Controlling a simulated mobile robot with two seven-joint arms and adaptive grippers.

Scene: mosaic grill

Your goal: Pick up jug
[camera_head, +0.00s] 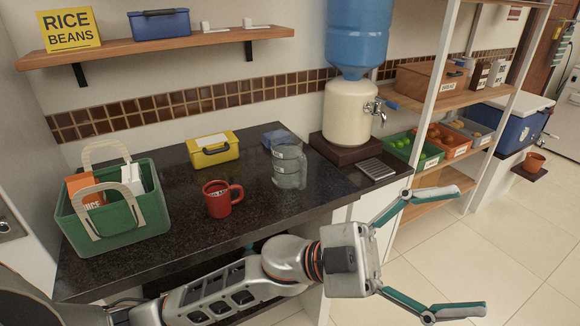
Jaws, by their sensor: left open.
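A see-through grey jug (289,166) stands upright on the dark speckled counter (190,250), near its right part. My left gripper (458,250) is open and empty, its two fingers spread wide and pointing right. It is in front and to the right of the jug, beyond the counter's front right edge, over the floor, and apart from the jug. My left arm crosses the counter's front edge. My right gripper is not in view.
A red mug (220,199), yellow box (213,150) and green basket (118,218) stand left of the jug. A blue container (279,138) is behind it. A water dispenser (348,113) and shelf rack (440,102) with produce bins stand right. Floor at right is clear.

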